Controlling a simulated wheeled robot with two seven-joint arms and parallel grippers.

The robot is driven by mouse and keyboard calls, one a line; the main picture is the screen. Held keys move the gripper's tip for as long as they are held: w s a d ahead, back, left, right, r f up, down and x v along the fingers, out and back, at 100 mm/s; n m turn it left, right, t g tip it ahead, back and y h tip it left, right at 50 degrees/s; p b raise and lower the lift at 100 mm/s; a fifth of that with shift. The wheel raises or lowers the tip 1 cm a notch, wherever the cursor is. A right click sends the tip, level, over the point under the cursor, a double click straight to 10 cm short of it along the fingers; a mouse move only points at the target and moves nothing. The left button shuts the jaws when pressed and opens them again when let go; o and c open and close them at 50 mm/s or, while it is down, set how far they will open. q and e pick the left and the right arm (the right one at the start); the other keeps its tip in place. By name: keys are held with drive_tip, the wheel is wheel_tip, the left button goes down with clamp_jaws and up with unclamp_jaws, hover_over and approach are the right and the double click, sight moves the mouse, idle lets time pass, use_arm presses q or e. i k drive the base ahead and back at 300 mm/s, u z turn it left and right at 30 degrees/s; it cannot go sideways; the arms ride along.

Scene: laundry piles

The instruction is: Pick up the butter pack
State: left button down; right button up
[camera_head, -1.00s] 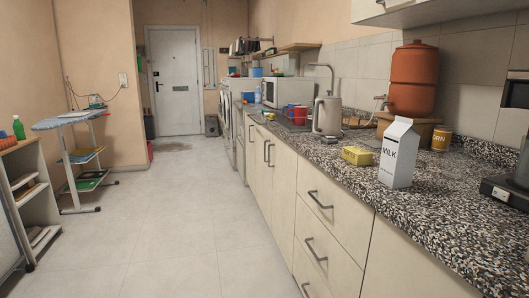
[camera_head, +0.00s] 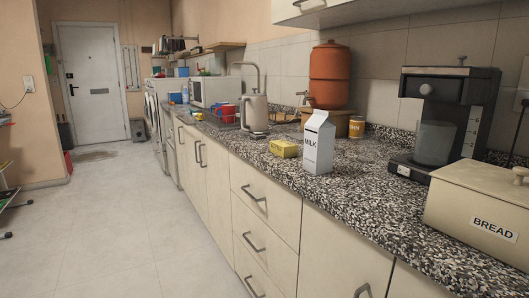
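The butter pack is a small yellow block (camera_head: 284,148) lying on the speckled stone counter (camera_head: 370,206), near its front edge. It sits just left of an upright white milk carton (camera_head: 318,143) and to the right of the kettle. Neither of my grippers shows in the head view, so I cannot see whether they are open or shut.
A beige kettle (camera_head: 254,111) stands behind and left of the butter. A coffee maker (camera_head: 440,118) and a bread box (camera_head: 484,209) stand on the right. Drawers with handles (camera_head: 254,194) line the counter front. The tiled floor (camera_head: 110,235) on the left is clear.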

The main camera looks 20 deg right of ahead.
sight(283, 148)
drive_tip(key=k, duration=0.55)
drive_tip(key=z, duration=0.7)
drive_tip(key=i, duration=0.5)
